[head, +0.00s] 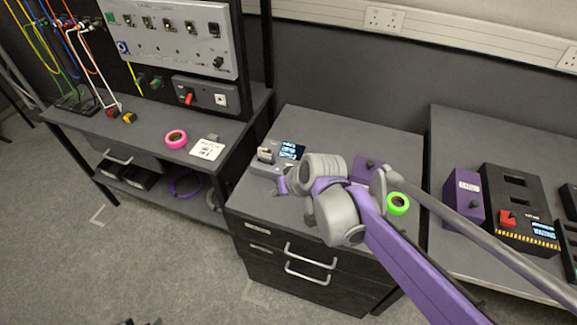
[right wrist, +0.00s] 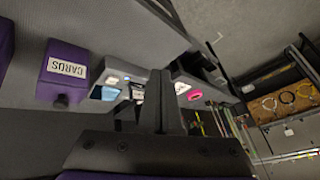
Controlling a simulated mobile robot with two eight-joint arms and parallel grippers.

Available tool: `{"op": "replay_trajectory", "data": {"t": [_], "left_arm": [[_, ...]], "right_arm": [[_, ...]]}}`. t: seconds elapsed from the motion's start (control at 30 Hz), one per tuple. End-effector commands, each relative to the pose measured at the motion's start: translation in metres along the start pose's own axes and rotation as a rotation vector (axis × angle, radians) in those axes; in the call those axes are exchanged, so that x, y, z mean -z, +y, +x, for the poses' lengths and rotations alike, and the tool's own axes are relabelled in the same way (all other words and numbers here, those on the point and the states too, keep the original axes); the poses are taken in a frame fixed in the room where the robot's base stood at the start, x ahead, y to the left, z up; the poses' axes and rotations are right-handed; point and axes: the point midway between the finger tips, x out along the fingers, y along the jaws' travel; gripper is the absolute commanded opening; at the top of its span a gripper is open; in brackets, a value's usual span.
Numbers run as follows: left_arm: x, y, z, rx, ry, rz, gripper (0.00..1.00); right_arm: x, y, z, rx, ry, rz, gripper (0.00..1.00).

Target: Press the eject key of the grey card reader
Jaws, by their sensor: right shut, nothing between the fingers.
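The grey card reader (head: 268,168) with a lit blue screen (head: 291,150) sits on the dark top of the drawer cabinet. My right gripper (head: 281,185) is shut and empty, just in front of the reader in the head view. I cannot tell whether it touches the reader. In the right wrist view its closed fingers (right wrist: 158,82) stand upright in the middle, and the card reader (right wrist: 122,88) shows behind and left of them, partly hidden. The eject key is too small to make out. My left gripper is not in view.
A purple box labelled CARDS (right wrist: 68,78) stands near the reader. A green tape roll (head: 397,203) lies on the cabinet's right side. A pink tape roll (head: 176,139) and white card (head: 207,149) lie on the left bench. A black device with a red switch (head: 508,218) stands on the right bench.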

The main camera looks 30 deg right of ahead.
Motion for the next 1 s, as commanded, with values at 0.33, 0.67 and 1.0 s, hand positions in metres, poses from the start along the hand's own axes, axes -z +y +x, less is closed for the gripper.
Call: {"op": "replay_trajectory", "data": {"t": [0.33, 0.67, 1.0], "left_arm": [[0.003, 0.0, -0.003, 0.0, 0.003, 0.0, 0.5], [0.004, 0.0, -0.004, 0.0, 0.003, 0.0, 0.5], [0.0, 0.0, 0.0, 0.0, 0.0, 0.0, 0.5]], "right_arm": [[0.134, 0.069, 0.042, 0.123, 0.142, 0.231, 0.0], [0.15, 0.083, 0.048, 0.144, 0.169, 0.261, 0.0], [0.147, 0.084, 0.053, 0.143, 0.167, 0.26, 0.0]]}}
